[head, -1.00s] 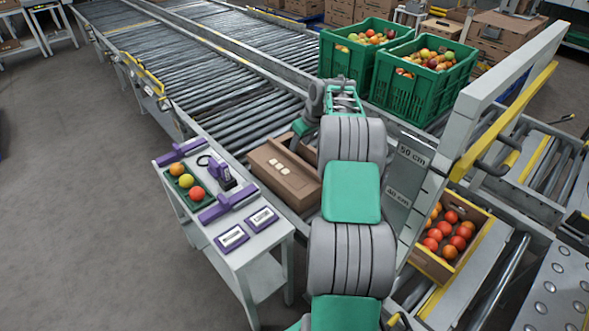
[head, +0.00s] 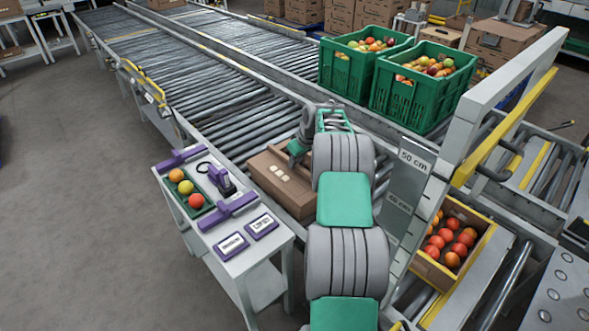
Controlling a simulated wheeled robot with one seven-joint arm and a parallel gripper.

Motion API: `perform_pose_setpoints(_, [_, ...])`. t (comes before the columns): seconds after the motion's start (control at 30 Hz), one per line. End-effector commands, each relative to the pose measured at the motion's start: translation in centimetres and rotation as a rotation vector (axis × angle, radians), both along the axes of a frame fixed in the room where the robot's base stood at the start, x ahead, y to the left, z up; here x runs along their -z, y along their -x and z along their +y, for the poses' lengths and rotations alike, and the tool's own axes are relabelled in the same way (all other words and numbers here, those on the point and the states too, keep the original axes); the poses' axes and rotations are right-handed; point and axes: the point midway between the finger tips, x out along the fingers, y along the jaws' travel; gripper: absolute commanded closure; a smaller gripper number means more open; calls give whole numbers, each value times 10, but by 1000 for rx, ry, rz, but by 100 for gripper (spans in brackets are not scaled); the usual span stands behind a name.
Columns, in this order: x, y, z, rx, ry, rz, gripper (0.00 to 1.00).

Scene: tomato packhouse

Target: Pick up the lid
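A brown cardboard box-like piece (head: 276,190) with several pale patches on its top lies on the rollers beside the small white table. It looks like the lid or a lidded carton; I cannot tell which. My gripper (head: 297,153) is at its far right corner, close above or touching it. My own arm hides the right side of the piece and most of the gripper, so neither the fingers' opening nor any contact is clear.
The white side table (head: 215,239) holds a green tray of fruit (head: 200,208), purple tools and two label plates. Two green crates (head: 408,97) of fruit stand behind my arm. An open carton of tomatoes (head: 430,271) is at right, near a grey post marked in cm (head: 410,178).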

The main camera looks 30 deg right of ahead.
Motion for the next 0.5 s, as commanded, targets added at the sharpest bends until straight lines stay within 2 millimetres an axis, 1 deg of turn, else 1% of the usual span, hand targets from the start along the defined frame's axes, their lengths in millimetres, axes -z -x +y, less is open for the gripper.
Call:
perform_pose_setpoints(0.03, [0, 0, 0, 0, 0, 0, 87])
perform_pose_setpoints(0.2, [0, 0, 0, 0, 0, 0, 100])
perform_pose_setpoints(0.5, [0, 0, 0, 0, 0, 0, 100])
